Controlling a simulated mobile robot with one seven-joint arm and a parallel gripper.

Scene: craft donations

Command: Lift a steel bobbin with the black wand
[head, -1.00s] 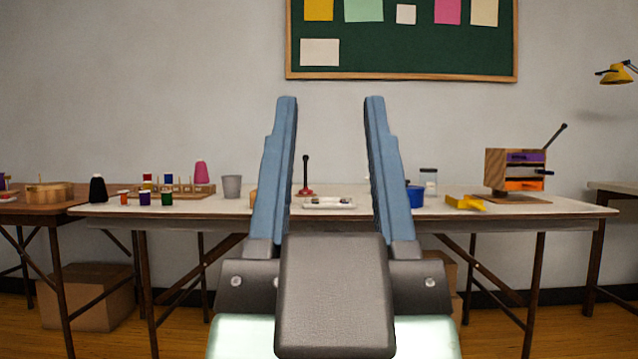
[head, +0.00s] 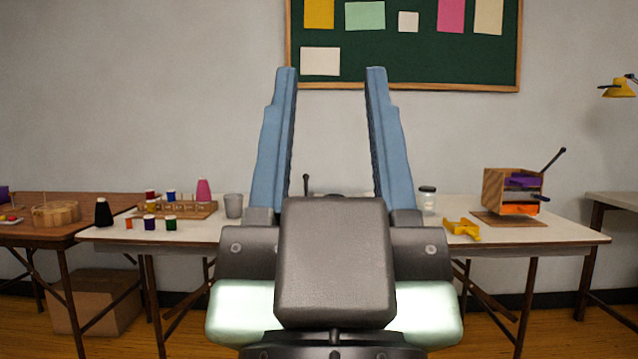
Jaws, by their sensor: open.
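My gripper (head: 330,72) is open and empty, its two blue fingers pointing up and away in the middle of the head view. A thin black rod (head: 306,180), likely the black wand, shows only its upper tip between the fingers; its lower part is hidden behind my gripper. The steel bobbins cannot be made out; the middle of the white table (head: 110,233) is covered by my gripper. My gripper touches none of the things on the table.
Left on the table are a black cone (head: 103,213), small coloured spools (head: 150,222), a wooden spool rack (head: 180,208) and a grey cup (head: 234,206). Right are a lidded jar (head: 427,201), a yellow object (head: 463,229) and a wooden box with a lever (head: 498,190).

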